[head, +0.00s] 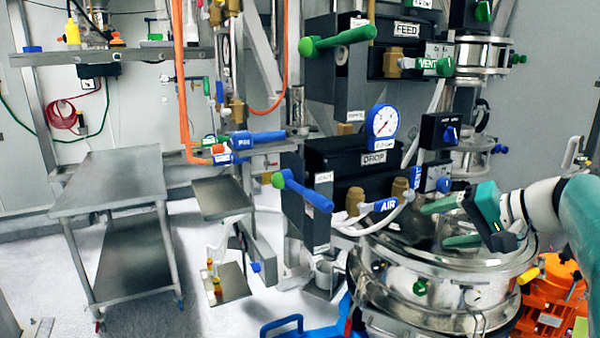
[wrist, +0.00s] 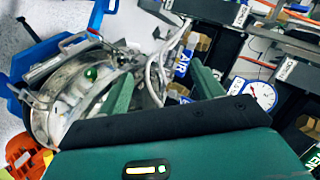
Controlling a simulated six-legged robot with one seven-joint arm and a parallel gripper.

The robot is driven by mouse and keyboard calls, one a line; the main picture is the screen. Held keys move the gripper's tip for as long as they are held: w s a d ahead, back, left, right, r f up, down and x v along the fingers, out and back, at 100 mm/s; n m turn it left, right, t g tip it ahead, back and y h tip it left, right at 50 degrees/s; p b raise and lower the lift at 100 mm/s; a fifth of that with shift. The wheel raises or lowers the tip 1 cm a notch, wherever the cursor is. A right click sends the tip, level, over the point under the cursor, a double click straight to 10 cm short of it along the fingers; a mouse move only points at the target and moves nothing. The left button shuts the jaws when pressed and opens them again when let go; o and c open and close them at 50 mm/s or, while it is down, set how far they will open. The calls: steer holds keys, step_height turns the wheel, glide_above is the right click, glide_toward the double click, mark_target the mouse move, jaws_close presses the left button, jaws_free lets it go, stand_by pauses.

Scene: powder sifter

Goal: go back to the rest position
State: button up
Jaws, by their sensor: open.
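My gripper (head: 437,225) is at the right in the head view, its two green fingers apart and pointing left, with nothing between them. It hangs over the top of the round steel sifter (head: 440,290), close to the AIR valve handle (head: 388,204). I cannot tell whether the fingers touch anything. In the wrist view my gripper (wrist: 163,82) shows both fingers spread, with the sifter (wrist: 85,95) tilted at the left and the AIR label (wrist: 184,62) between and beyond the fingers.
A black DROP valve box (head: 350,165) with a pressure gauge (head: 382,122) stands just behind and left of my gripper. A green handle (head: 338,40) and a blue-green handle (head: 302,190) stick out. A steel table (head: 115,183) is at the left. Orange machinery (head: 555,295) sits at the lower right.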

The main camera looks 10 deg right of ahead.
steer(key=s+a+f+n+g+h, duration=0.2)
steer(key=s+a+f+n+h, duration=0.1)
steer(key=s+a+f, duration=0.3)
steer(key=s+a+f+n+g+h, duration=0.2)
steer(key=s+a+f+n+h, duration=0.1)
steer(key=s+a+f, duration=0.4)
steer(key=shift+a+f+n, duration=0.6)
steer(key=shift+a+f, duration=1.2)
steer(key=shift+a, duration=1.6)
